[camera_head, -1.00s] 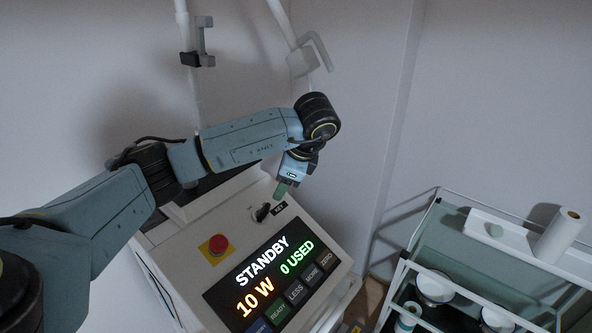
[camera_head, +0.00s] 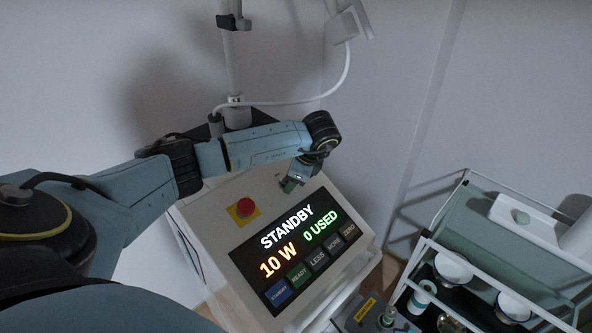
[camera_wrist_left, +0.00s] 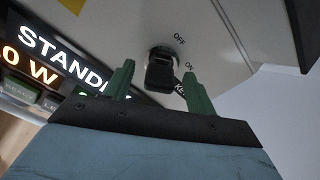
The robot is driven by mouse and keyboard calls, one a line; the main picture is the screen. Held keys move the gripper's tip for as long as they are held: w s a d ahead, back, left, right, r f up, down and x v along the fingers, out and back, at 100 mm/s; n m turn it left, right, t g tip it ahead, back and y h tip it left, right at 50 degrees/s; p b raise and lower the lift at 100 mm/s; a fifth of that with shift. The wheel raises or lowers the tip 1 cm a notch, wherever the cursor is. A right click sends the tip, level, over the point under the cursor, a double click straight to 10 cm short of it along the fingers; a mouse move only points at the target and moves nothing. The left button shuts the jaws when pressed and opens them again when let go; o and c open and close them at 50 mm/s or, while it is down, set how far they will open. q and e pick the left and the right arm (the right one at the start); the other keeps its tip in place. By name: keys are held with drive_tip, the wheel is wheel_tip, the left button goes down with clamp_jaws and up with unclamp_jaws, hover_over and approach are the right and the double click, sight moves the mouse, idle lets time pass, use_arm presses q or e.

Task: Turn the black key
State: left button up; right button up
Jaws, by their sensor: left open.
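The black key (camera_wrist_left: 159,73) sits in a round switch on the sloped light panel, with OFF and ON printed beside it in the left wrist view. My left gripper (camera_wrist_left: 158,75) is open, and its green fingertips stand on either side of the key in that view. I cannot tell whether they touch it. In the head view my left gripper (camera_head: 289,185) is at the panel's upper right and hides the key. The console screen (camera_head: 290,245) reads STANDBY, 10 W and 0 USED. My right gripper is not in view.
A trolley (camera_head: 470,262) with jars and a paper roll stands at the right. A white pole and cable rise behind the console.

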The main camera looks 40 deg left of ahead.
use_arm(q)
drive_tip(key=shift+c, duration=0.7)
drive_tip(key=c, duration=0.9)
drive_tip(key=shift+f+n+b, duration=0.15)
drive_tip(key=shift+n+b, duration=0.35)
drive_tip(key=shift+n, duration=0.9)
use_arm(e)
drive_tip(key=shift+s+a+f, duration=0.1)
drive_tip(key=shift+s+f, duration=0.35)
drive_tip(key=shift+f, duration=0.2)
